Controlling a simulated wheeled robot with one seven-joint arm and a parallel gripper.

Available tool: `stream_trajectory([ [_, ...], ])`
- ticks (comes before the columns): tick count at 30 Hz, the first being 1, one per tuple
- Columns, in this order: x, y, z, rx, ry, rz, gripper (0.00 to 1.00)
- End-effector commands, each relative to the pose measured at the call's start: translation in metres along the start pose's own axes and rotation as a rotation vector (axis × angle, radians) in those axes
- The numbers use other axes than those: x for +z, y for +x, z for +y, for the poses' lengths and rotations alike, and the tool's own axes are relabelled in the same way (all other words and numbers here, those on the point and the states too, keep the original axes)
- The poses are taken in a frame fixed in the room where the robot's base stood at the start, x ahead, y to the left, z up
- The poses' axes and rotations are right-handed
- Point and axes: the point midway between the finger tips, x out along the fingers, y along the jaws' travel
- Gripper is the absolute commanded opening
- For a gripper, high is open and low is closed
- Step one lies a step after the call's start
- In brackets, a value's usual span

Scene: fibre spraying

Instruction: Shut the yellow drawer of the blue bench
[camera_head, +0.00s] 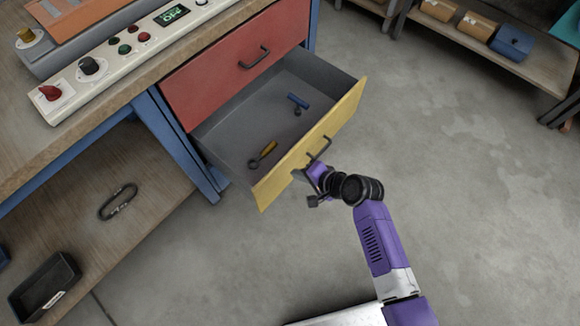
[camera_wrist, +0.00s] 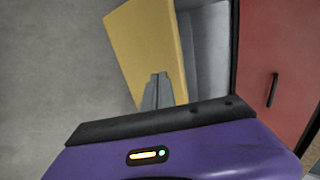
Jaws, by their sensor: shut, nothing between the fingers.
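The yellow drawer (camera_head: 340,118) of the blue bench (camera_head: 172,135) stands pulled out below a red drawer (camera_head: 235,62) that is shut. Its grey inside holds a yellow-handled tool (camera_head: 263,152) and a small blue tool (camera_head: 298,101). A dark bar handle (camera_head: 320,149) is on the yellow front. My gripper (camera_head: 306,176) is at the outer side of that front, close to the handle. In the wrist view, my fingers (camera_wrist: 157,88) are shut and empty, in front of the yellow front (camera_wrist: 148,45). I cannot tell whether they touch it.
A control panel (camera_head: 120,54) with knobs and buttons lies on the bench top. A lower shelf holds a black tray (camera_head: 45,287) and a carabiner (camera_head: 118,201). A shelf with boxes (camera_head: 478,26) stands at the back right. The grey floor on the right is clear.

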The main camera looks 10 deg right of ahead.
Motion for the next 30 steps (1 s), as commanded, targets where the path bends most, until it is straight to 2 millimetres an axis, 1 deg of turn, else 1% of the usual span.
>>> stream_trajectory([
  [1,0.0,0.006,-0.01,-0.005,-0.005,0.0,0.0],
  [6,0.0,0.019,-0.022,-0.002,-0.002,0.0,0.0],
  [9,0.0,0.023,-0.026,-0.002,-0.003,0.0,0.0],
  [23,0.0,0.025,-0.028,-0.002,-0.002,0.001,0.0],
  [27,-0.001,0.029,-0.031,-0.002,-0.002,0.001,0.0],
  [30,-0.001,0.036,-0.037,-0.003,-0.003,0.002,0.0],
])
